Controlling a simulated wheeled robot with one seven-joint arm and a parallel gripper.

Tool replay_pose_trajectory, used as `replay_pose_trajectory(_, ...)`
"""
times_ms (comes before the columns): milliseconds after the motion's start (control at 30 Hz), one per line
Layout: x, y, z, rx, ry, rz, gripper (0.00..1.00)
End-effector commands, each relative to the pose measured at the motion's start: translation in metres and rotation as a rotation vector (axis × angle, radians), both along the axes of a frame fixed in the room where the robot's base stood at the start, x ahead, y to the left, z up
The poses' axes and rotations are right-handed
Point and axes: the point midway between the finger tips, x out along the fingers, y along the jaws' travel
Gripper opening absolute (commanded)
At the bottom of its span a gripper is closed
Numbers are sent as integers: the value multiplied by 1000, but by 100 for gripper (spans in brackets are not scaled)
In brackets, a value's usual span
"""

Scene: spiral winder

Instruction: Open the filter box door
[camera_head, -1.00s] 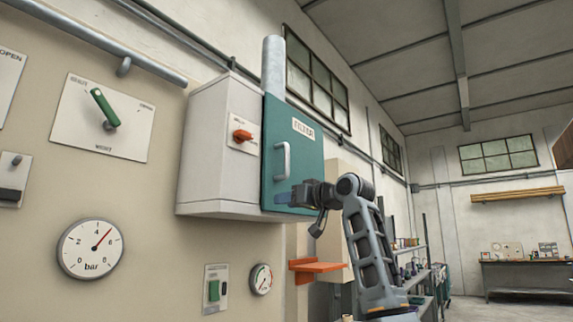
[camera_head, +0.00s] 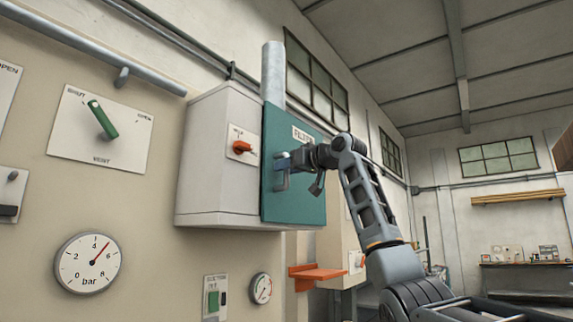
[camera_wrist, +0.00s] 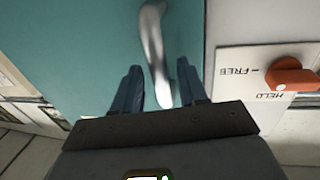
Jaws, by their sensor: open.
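The filter box (camera_head: 216,160) is a pale wall cabinet with a teal door (camera_head: 311,205) on its front. The door looks closed. Its pale bar handle (camera_head: 284,184) is upright and partly hidden by my gripper (camera_head: 281,170). In the wrist view the handle (camera_wrist: 153,45) runs down between the two blue fingers of my open gripper (camera_wrist: 160,88). I cannot tell whether a finger touches it. An orange knob (camera_head: 242,147) on the box's side has HELD and FREE marks.
An orange shelf (camera_head: 317,275) juts from the wall below. A green-handled dial (camera_head: 103,120) and a bar gauge (camera_head: 89,263) are on the wall at left. The space in front of the door holds only my arm.

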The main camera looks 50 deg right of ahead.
Motion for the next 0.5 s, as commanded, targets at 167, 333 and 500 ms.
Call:
replay_pose_trajectory(167,8,-1,0,-1,0,0,42)
replay_pose_trajectory(333,9,-1,-1,-1,0,0,42)
replay_pose_trajectory(500,9,-1,-1,0,0,0,31)
